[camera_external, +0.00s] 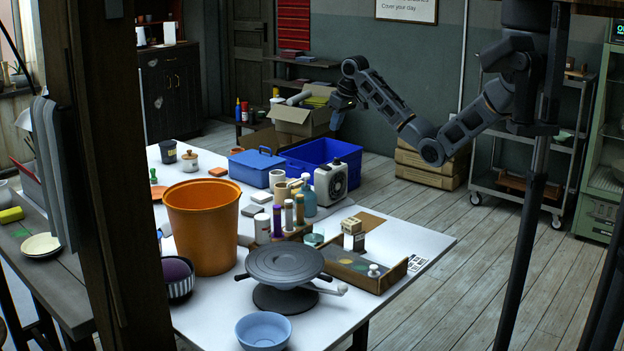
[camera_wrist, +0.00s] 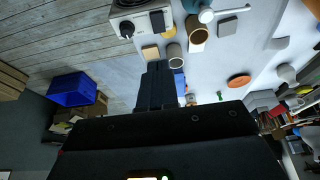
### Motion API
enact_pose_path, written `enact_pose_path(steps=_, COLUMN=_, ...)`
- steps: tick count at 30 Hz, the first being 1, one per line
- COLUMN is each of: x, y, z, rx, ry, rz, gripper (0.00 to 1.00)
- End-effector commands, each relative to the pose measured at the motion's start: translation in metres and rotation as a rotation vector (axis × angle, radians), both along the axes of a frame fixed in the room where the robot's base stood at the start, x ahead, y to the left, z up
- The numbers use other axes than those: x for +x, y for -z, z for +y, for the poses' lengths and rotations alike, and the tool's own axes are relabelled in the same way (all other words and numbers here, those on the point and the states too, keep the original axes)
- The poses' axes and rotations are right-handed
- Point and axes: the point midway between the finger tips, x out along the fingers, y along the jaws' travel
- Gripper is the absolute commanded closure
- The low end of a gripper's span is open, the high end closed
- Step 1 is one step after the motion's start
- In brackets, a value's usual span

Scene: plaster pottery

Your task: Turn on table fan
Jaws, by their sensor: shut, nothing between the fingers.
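The table fan (camera_external: 331,183) is a small white box with a round dark grille, standing upright at the table's far right edge. In the wrist view, a white box that looks like the fan (camera_wrist: 140,21) is at the top edge, partly cut off. It shows a dark round knob (camera_wrist: 127,29) and a black rectangular piece (camera_wrist: 157,20). My gripper (camera_external: 336,121) is in the air above and beyond the fan, apart from it. In the wrist view my gripper's fingers (camera_wrist: 157,67) are together and empty, below the fan in the picture.
The white table (camera_external: 420,232) is crowded near the fan with bottles, jars and a blue toolbox (camera_external: 257,166). A blue bin (camera_external: 348,150) is behind the fan. An orange bucket (camera_external: 203,222) and a turntable (camera_external: 284,262) stand nearer.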

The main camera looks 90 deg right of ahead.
Motion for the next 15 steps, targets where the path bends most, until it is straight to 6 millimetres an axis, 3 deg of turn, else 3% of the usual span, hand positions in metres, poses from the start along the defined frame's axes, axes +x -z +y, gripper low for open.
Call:
enact_pose_path(steps=7, x=0.014, y=-0.003, z=-0.003, rx=-0.04, ry=-0.205, rz=0.044, gripper=1.0)
enact_pose_path(steps=15, x=0.036, y=-0.007, z=-0.008, rx=-0.13, ry=-0.814, rz=0.206, gripper=1.0)
